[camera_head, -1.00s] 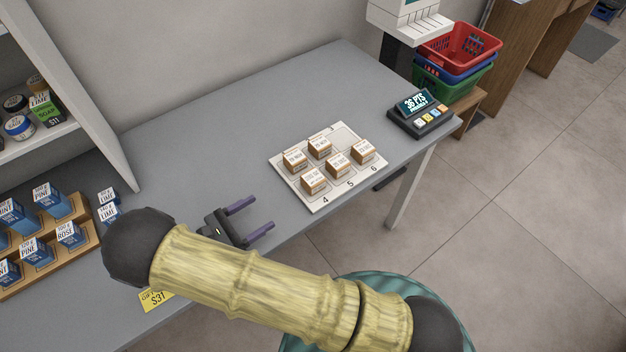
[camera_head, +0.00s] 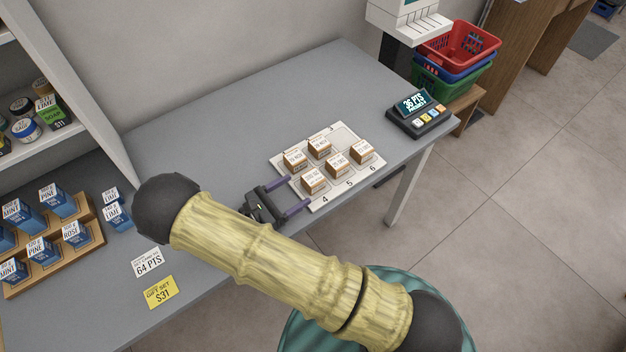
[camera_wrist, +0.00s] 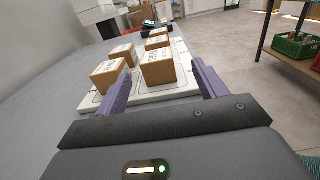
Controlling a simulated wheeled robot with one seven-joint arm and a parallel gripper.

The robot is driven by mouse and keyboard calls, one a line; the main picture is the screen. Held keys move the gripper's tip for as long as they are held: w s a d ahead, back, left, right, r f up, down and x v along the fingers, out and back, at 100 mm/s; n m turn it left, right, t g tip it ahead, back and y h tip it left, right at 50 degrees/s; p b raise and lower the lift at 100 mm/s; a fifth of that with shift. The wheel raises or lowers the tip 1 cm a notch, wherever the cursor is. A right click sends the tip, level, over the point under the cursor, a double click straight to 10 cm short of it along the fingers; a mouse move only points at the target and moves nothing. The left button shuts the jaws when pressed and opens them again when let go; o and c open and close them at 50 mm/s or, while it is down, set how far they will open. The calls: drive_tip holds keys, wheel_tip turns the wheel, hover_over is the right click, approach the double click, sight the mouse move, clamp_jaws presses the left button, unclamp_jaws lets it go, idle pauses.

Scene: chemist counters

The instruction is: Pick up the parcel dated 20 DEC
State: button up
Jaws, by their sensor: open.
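Several small brown parcels with white printed labels stand on a white numbered board (camera_head: 321,206) on the grey counter. One parcel (camera_head: 314,181) is at slot 4, one (camera_head: 338,164) at slot 5 and one (camera_head: 362,152) at slot 6. Two more stand behind, a left one (camera_head: 294,160) and a middle one (camera_head: 319,147). The dates are too small to read surely. My gripper (camera_head: 289,195) is open and empty at the board's left edge, level with the slot 4 parcel. In the wrist view that parcel (camera_wrist: 158,70) stands ahead between the purple fingers, apart from them.
The back right slot of the board is empty. A card terminal (camera_head: 419,115) stands right of the board, near stacked baskets (camera_head: 455,65). Blue boxes on a wooden rack (camera_head: 85,235) and price cards (camera_head: 160,292) are at left. The counter behind the board is clear.

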sight(305, 182)
drive_tip(key=p+x, duration=0.1)
drive_tip(key=x, duration=0.3)
drive_tip(key=shift+w+r, duration=0.2)
drive_tip(key=shift+w, duration=0.15)
drive_tip(key=shift+w+d, duration=0.2)
drive_tip(key=shift+d, duration=0.15)
drive_tip(key=c, duration=1.1)
